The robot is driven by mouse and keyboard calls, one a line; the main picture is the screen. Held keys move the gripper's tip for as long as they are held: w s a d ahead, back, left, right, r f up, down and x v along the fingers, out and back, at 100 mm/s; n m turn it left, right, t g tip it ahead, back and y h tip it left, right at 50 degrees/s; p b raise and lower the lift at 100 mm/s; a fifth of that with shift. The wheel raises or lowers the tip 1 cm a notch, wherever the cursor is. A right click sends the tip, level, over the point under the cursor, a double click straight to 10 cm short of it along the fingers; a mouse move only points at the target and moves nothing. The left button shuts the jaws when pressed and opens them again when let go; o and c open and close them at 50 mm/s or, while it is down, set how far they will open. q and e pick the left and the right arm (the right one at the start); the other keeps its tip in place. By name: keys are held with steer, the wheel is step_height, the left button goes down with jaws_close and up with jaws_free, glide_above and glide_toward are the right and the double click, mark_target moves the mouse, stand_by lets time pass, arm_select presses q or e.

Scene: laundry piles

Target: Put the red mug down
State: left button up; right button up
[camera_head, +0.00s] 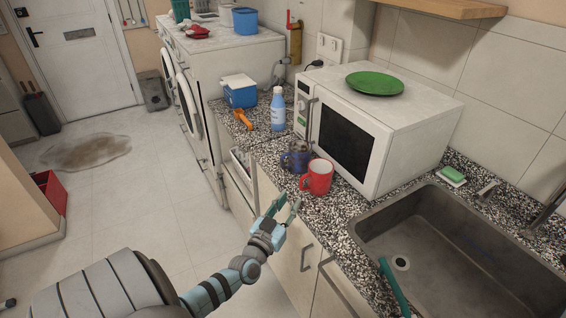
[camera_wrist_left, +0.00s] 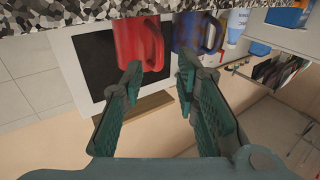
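The red mug (camera_head: 317,177) stands upright on the speckled counter (camera_head: 268,152), in front of the microwave. In the left wrist view, which is upside down, the red mug (camera_wrist_left: 130,42) is just beyond the fingertips, with its handle facing the gap between them. My left gripper (camera_head: 284,207) is at the counter's front edge, to the lower left of the mug. In the left wrist view its fingers (camera_wrist_left: 160,75) are spread with nothing between them. One fingertip overlaps the mug in the picture; I cannot tell if it touches. My right gripper is not in view.
A dark blue mug (camera_head: 296,159) stands close behind the red one. The white microwave (camera_head: 378,135) bears a green plate (camera_head: 375,83). A blue spray bottle (camera_head: 278,108) and an orange item (camera_head: 243,119) are farther back. The sink (camera_head: 440,250) lies to the right.

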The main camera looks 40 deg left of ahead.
arm_select(q)
steer(key=s+d+f+m+g+h, duration=0.1)
steer(key=s+d+f+g, duration=0.1)
steer(key=s+f, duration=0.45)
steer(key=s+d+f+g+h, duration=0.1)
steer(key=s+d+f+g, duration=0.15)
steer(key=f, duration=0.65)
steer(key=s+d+f+m+g+h, duration=0.1)
steer(key=s+d+f+g, duration=0.15)
steer(key=s+f, duration=0.45)
steer(key=s+d+f+g, duration=0.2)
steer(key=s+f, duration=0.3)
steer(key=s, duration=0.3)
steer(key=s+d+f+m+g+h, duration=0.1)
steer(key=s+f+g, duration=0.3)
steer(key=s, duration=0.5)
steer(key=s+d+f+g, duration=0.3)
steer(key=s+f, duration=0.3)
steer(key=s, duration=0.2)
steer(key=shift+s+d+f+m+g, duration=0.25)
steer(key=shift+d+f+m+g, duration=0.05)
steer(key=shift+d+f, duration=0.1)
